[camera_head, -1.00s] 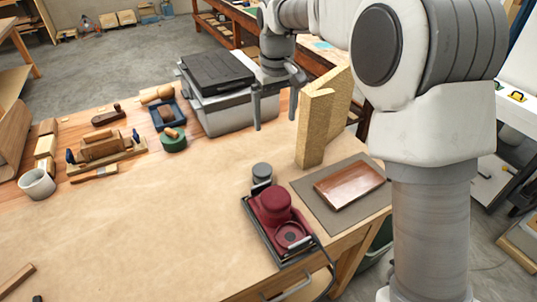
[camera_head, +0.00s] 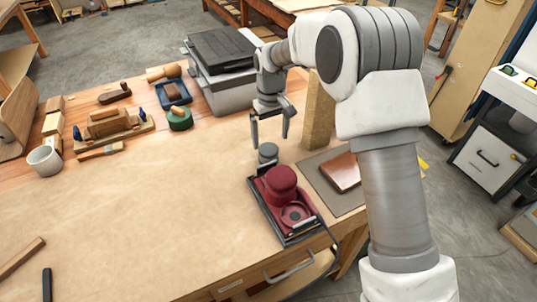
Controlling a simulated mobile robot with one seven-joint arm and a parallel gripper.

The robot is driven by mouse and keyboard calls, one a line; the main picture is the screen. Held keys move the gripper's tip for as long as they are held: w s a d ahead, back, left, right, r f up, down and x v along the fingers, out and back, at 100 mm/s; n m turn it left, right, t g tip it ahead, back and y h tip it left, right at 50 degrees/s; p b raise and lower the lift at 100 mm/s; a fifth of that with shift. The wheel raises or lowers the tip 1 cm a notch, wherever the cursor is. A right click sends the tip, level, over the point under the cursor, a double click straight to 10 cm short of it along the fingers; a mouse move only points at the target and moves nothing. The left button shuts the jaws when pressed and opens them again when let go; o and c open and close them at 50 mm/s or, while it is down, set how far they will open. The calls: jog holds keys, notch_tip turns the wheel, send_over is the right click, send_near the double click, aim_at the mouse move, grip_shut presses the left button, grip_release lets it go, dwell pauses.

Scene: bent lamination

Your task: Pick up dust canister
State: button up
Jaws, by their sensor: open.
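The dust canister appears to be the small grey round-topped cylinder (camera_head: 268,152) at the rear end of the red sander (camera_head: 281,186). I cannot tell whether it is joined to the sander. The sander sits in a dark tray (camera_head: 261,204) near the bench's right front edge. My gripper (camera_head: 270,141) is open and empty, pointing down. In the picture its two fingers are just above the canister's lid, one to each side. I cannot tell the exact height gap. The canister's lower part is hidden by the sander.
A tall wooden block (camera_head: 319,115) stands close right of my gripper. A grey mat (camera_head: 325,189) with a brown wood panel (camera_head: 343,171) lies right of the sander. A grey toolbox (camera_head: 225,92) stands behind.

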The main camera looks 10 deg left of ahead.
aim_at(268, 149)
jog(key=f, duration=0.5)
jog(key=shift+a+f, duration=0.3)
jog(key=shift+c, duration=0.2)
jog(key=c, duration=0.9)
